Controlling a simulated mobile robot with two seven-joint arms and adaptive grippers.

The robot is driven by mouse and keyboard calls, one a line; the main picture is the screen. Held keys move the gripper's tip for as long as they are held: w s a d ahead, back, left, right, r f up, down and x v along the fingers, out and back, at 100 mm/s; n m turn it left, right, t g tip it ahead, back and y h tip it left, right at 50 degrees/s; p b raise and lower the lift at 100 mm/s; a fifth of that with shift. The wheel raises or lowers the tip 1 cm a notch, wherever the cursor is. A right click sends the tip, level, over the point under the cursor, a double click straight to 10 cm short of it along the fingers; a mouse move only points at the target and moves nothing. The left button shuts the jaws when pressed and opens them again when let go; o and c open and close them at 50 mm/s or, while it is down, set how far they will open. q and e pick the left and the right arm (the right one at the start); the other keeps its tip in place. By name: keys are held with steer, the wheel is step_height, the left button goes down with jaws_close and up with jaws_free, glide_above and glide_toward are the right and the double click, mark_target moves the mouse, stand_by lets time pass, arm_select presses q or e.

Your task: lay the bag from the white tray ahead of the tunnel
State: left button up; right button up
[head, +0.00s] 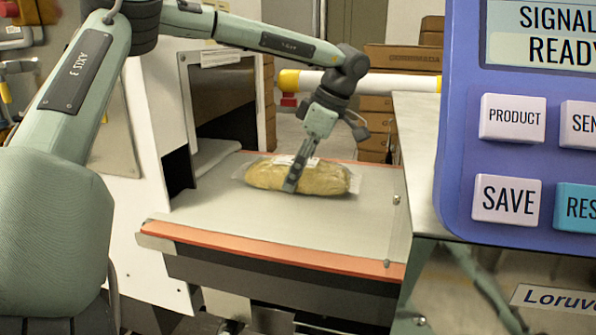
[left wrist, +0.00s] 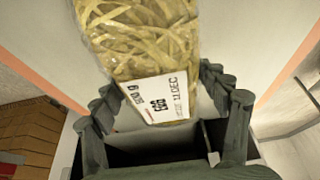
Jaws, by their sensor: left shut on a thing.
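A clear bag of yellow ribbon pasta (head: 318,179) is over the grey belt (head: 250,214), toward its far end. My left gripper (head: 290,187) points down and is shut on the bag. A white housing with a dark opening (head: 228,110), apparently the tunnel, stands left of the belt. I cannot make out the white tray. My right gripper is out of view.
Orange strips (head: 290,253) edge the belt at front and back. A blue control panel (head: 515,130) fills the right foreground, beside a metal surface (head: 418,150). A white and yellow bar (head: 355,81) and stacked boxes (head: 376,130) are behind. The belt's near part is clear.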

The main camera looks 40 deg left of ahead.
arm_select(q)
steer(key=o, duration=1.6)
steer(key=shift+o, duration=0.2)
steer(key=shift+r, duration=0.3)
steer(key=v, duration=1)
steer(key=shift+w+d+r, duration=0.1)
steer(key=shift+d+r, duration=0.1)
steer(key=shift+r, duration=0.15)
steer(key=shift+d+r, duration=0.15)
steer(key=shift+r, duration=0.2)
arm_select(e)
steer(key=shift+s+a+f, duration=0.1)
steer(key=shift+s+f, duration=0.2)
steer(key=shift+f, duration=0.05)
